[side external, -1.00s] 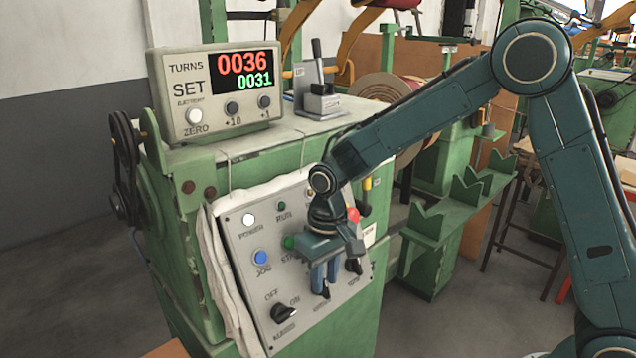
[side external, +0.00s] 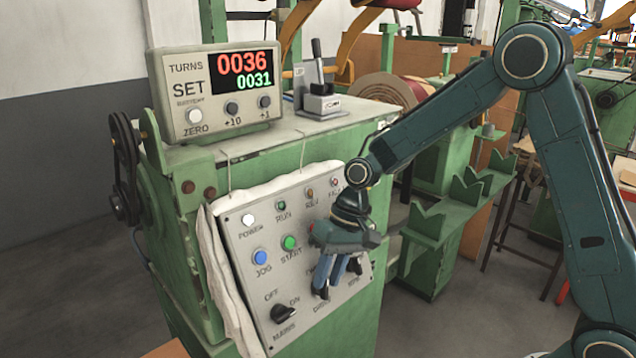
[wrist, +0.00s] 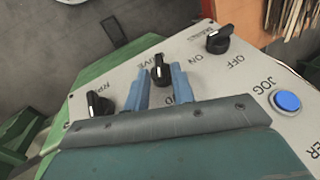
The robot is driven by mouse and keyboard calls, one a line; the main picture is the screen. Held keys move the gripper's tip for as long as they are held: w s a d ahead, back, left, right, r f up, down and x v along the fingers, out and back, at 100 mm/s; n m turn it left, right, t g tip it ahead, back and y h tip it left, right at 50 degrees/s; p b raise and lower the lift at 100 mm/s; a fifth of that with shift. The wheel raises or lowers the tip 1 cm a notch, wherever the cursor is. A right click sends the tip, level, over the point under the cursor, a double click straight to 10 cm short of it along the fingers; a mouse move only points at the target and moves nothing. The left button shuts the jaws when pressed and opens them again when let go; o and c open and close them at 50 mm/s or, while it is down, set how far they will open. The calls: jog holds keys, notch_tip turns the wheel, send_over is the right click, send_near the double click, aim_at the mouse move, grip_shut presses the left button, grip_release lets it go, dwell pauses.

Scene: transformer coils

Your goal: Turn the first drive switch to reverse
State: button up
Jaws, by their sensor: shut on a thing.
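The drive switch is a black rotary knob on the sloping grey control panel (side external: 245,285), the middle one of three knobs. My gripper (side external: 322,284) is shut on this drive switch (side external: 321,293), seen low on the panel in the side view. In the wrist view the knob (wrist: 158,72) stands between the two blue fingers of my gripper (wrist: 160,80). Part of the lettering "DRIVE" shows beside it. The fingers and gripper body hide much of the lettering around the knob, so the marked position it points to cannot be read.
The mains knob (side external: 284,313) is to the left and another black knob (side external: 354,265) close to the right. A blue jog button (side external: 260,257) and green start button (side external: 289,243) sit above. A turns counter (side external: 215,90) stands on top, reading 0036 and 0031.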

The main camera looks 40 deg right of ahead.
jog(key=shift+s+f, duration=0.1)
jog(key=shift+f, duration=0.1)
jog(key=o, duration=0.7)
jog(key=shift+c, duration=0.2)
jog(key=shift+r, duration=0.2)
jog(key=v, duration=1.3)
jog(key=shift+d+r, duration=0.15)
jog(key=shift+r, duration=0.1)
